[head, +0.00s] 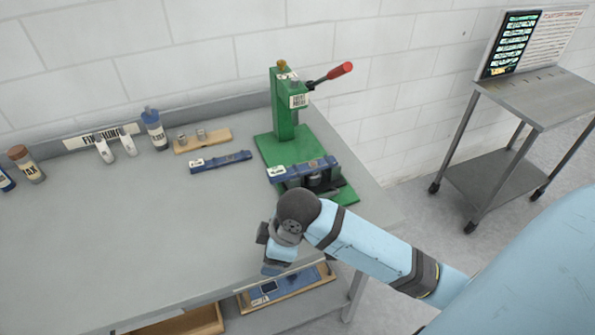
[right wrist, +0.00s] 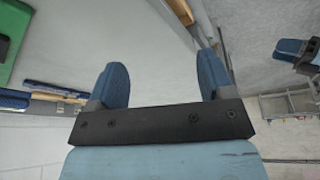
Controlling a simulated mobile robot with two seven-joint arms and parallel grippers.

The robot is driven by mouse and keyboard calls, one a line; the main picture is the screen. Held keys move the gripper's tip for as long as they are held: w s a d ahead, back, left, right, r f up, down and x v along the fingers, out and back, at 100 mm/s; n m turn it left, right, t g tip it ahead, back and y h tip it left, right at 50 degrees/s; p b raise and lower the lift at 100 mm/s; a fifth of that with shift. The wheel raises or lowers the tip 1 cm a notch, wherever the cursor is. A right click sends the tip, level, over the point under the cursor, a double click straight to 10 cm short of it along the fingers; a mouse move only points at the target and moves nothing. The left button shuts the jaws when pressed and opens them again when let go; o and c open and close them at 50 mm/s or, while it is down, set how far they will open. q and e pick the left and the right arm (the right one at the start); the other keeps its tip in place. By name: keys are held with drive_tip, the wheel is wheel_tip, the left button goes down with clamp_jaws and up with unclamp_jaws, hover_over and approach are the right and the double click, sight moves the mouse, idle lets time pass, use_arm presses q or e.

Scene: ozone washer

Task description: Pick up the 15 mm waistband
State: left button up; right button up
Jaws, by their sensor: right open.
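No label reading 15 mm is legible, so I cannot tell which piece is the waistband. One long blue piece (head: 220,161) with a pale label lies on the grey table left of the green press. A similar blue piece (head: 303,169) sits across the front of the press. My right gripper (head: 275,264) is near the table's front edge, well in front of both pieces. In the right wrist view the right gripper (right wrist: 162,78) has its two blue fingers wide apart, with nothing between them. My left gripper is not in view.
The green press (head: 285,110) with a red-tipped lever stands at the table's right end. A wooden tray (head: 243,303) holding blue items lies below the front edge. Bottles, including a blue one (head: 154,130), and a wooden block (head: 219,137) stand at the back. The table's middle is clear.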

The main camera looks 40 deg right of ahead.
drive_tip(key=w+d+r+n, duration=0.1)
drive_tip(key=w+r+n, duration=0.1)
drive_tip(key=w, duration=0.4)
wheel_tip(320, 180, up, 13)
drive_tip(key=n+g+h, duration=0.3)
hover_over(283, 169)
wheel_tip(283, 169, down, 8)
drive_tip(key=shift+w+d+f+p, duration=0.1)
drive_tip(key=shift+w+d+p, duration=0.05)
drive_tip(key=shift+p, duration=0.15)
drive_tip(key=shift+a+f+p, duration=0.2)
drive_tip(key=shift+f+p, duration=0.25)
drive_tip(key=shift+f, duration=2.3)
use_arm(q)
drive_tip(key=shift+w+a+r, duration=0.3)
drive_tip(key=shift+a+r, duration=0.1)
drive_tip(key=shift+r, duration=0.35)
use_arm(e)
drive_tip(key=c, duration=1.1)
